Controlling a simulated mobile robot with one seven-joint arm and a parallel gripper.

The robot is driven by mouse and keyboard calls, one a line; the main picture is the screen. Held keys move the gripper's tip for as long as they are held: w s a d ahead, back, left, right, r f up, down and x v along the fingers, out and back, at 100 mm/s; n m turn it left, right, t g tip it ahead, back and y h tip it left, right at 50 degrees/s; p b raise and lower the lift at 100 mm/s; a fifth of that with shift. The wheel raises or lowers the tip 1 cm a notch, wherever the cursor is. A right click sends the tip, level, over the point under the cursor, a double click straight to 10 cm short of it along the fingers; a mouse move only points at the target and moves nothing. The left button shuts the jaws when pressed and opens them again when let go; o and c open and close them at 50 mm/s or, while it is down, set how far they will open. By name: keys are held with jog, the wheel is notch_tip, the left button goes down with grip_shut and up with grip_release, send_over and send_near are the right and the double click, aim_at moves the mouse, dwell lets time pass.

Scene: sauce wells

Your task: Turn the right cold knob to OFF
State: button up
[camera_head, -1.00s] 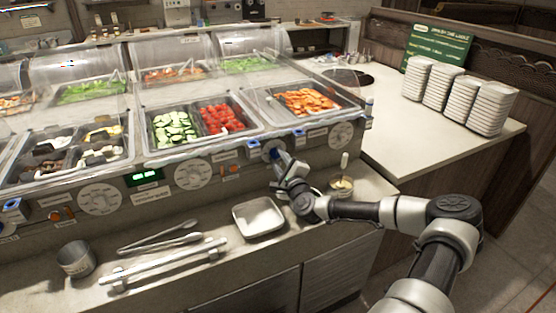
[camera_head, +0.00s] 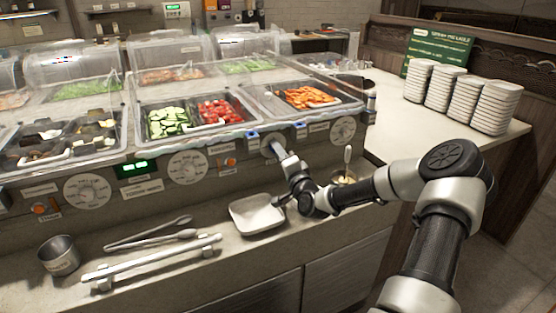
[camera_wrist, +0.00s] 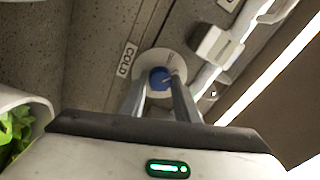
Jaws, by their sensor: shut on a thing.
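The right cold knob (camera_wrist: 159,77) is blue, on a round pale plate beside a "COLD" label (camera_wrist: 126,59) in the wrist view. My gripper (camera_wrist: 158,87) has a finger on each side of the knob and is shut on it. A small light mark shows on the knob, but its exact setting is too small to read. In the head view my gripper (camera_head: 279,150) reaches the counter's front panel below the carrot pan, and it hides most of the knob.
A square dish (camera_head: 256,214), tongs (camera_head: 150,236) and a metal cup (camera_head: 58,255) rest on the ledge below. A clear sneeze guard (camera_head: 190,95) covers the food pans.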

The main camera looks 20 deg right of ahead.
jog(key=shift+d+n+y+b, duration=0.15)
jog(key=shift+n+y+b, duration=0.35)
jog(key=shift+n+b, duration=2.9)
jog(key=shift+n+p, duration=0.55)
jog(key=shift+n, duration=0.25)
jog(key=o, duration=1)
jog(key=shift+o, duration=0.2)
jog(key=s+f+p, duration=0.1)
jog(key=s+p, duration=0.1)
jog(key=s, duration=1.5)
jog(key=shift+s+d+f, duration=0.2)
jog(key=shift+d+f, duration=0.1)
jog(key=shift+f, duration=0.05)
jog(key=shift+w, duration=0.1)
